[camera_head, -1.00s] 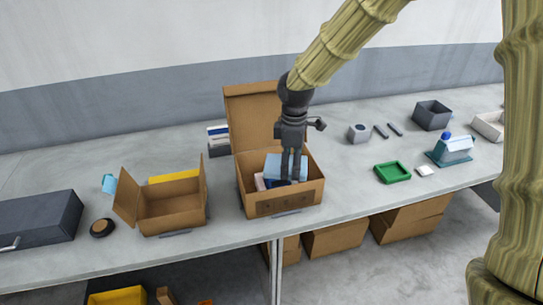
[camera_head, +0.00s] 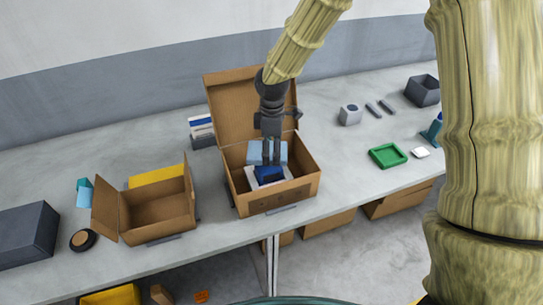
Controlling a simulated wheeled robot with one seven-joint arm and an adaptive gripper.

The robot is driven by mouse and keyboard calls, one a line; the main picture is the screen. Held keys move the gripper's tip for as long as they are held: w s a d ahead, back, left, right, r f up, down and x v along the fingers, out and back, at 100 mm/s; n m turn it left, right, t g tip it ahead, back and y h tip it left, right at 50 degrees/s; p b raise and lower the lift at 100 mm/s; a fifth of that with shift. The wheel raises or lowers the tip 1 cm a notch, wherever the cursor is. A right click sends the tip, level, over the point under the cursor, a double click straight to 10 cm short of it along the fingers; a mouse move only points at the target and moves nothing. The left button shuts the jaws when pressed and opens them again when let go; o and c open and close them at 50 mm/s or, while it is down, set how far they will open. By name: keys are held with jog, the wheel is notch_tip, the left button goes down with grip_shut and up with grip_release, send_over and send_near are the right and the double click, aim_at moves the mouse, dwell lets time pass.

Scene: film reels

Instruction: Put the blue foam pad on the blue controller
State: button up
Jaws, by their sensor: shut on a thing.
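My gripper (camera_head: 271,164) reaches down into an open cardboard box (camera_head: 277,198). Its fingers are shut on a dark blue block (camera_head: 269,175), which I take to be the blue foam pad. The block is over white items in the box; whether it touches them is unclear. A light blue flat piece (camera_head: 254,152) is behind the fingers, near the back of the box. I cannot tell for sure which thing is the blue controller.
The box's raised lid (camera_head: 235,105) stands behind my gripper. To the left is a second open box (camera_head: 165,212), with a yellow item (camera_head: 157,176) behind it. A green tray (camera_head: 388,156) and a grey bin (camera_head: 422,91) are on the right. The bench between has free room.

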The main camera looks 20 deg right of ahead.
aim_at(272, 158)
jog(key=shift+f, duration=0.15)
jog(key=shift+s+f, duration=0.15)
jog(key=shift+s, duration=0.05)
jog(key=shift+f+p, duration=0.65)
jog(key=shift+f, duration=1)
jog(key=shift+s+r, duration=0.15)
jog(key=shift+s, duration=0.1)
jog(key=o, duration=0.8)
jog(key=shift+w+f, duration=0.2)
jog(key=shift+f, duration=0.05)
jog(key=shift+o, duration=0.2)
jog(key=shift+s+r, duration=0.1)
